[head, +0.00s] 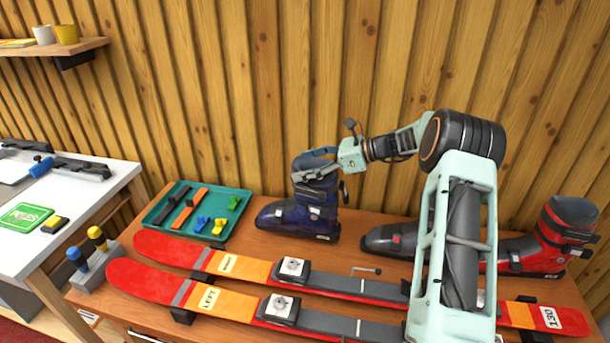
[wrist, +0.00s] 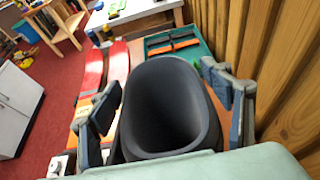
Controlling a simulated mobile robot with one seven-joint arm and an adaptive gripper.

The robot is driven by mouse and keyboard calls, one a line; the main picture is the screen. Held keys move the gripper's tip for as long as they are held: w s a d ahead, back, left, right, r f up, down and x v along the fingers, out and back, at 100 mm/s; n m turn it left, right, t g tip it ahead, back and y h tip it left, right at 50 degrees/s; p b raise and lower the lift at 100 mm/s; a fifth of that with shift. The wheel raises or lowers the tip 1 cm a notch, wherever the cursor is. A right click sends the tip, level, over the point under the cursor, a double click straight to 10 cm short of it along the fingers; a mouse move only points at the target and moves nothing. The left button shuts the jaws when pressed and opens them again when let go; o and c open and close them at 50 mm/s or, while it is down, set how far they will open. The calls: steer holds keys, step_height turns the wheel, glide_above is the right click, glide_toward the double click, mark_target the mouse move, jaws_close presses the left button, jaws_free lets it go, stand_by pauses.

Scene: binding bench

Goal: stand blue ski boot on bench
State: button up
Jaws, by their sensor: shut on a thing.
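The blue ski boot (head: 302,212) is upright at the back of the wooden bench (head: 385,276), toe pointing left, behind the skis. Its sole is at or very near the bench top; I cannot tell if it touches. My gripper (head: 314,167) is shut on the boot's upper cuff. In the wrist view the boot's dark open cuff (wrist: 168,105) fills the middle, with a gripper finger on either side of it.
A teal tray (head: 244,209) with straps and coloured clips lies left of the boot. Two red and orange skis (head: 232,263) with bindings lie in front. A grey boot (head: 392,238) and a red and black boot (head: 560,240) stand to the right. The plank wall is close behind.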

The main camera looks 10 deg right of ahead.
steer(key=shift+w+f, duration=0.2)
steer(key=shift+w, duration=0.15)
steer(key=shift+f, duration=1.65)
steer(key=o, duration=1.7)
steer(key=shift+d+f, duration=0.1)
steer(key=shift+f, duration=0.2)
steer(key=shift+c, duration=0.2)
steer(key=o, duration=0.4)
steer(key=shift+r, duration=0.1)
steer(key=shift+o, duration=0.2)
steer(key=v, duration=1.2)
steer(key=shift+b, duration=0.3)
steer(key=shift+r, duration=0.15)
